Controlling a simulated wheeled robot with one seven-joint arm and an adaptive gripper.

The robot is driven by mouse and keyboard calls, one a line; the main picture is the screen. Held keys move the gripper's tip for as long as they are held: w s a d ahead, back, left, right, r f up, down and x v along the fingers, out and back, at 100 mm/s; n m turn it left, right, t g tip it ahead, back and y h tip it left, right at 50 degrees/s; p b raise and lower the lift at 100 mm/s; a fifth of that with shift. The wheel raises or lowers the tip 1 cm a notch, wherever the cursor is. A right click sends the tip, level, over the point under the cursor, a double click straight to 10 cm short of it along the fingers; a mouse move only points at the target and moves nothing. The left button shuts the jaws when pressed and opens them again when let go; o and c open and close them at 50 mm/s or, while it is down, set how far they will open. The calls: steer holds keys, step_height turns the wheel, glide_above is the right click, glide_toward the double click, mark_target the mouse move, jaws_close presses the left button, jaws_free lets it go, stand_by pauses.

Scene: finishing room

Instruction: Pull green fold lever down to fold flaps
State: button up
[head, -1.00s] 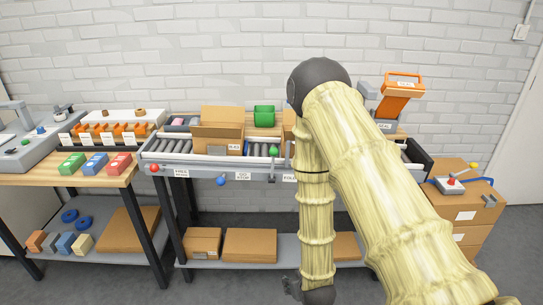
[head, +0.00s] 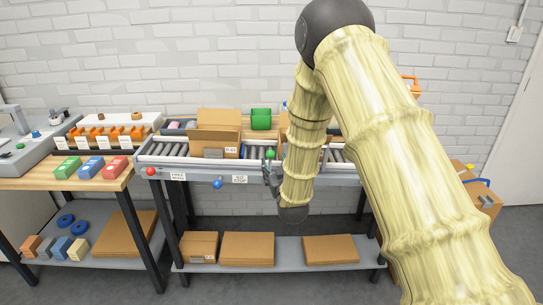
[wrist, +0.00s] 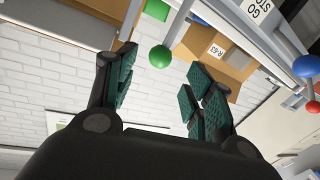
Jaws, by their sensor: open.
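The green ball knob of the fold lever (head: 270,154) stands at the conveyor's front rail in the head view. It also shows in the wrist view (wrist: 159,57), on a grey stem reaching up to the rail. My gripper (head: 272,173) is just below and in front of the knob in the head view. In the wrist view my gripper (wrist: 161,72) is open and empty, with the knob between and beyond its fingertips, apart from both. An open cardboard box with raised flaps (head: 218,120) sits on the rollers left of the knob. My arm hides the conveyor's right part.
A blue knob (head: 217,183) and a red knob (head: 151,171) stick out from the front rail to the left. A shelf (head: 288,250) with flat cartons lies below. A workbench (head: 110,181) with small coloured boxes stands at left.

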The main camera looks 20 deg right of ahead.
mark_target(272, 157)
steer(key=w, duration=0.4)
steer(key=w+p, duration=0.1)
steer(key=w, duration=0.1)
steer(key=shift+w+d, duration=0.2)
steer(key=shift+d, duration=0.05)
steer(key=shift+f, duration=0.1)
jaws_close()
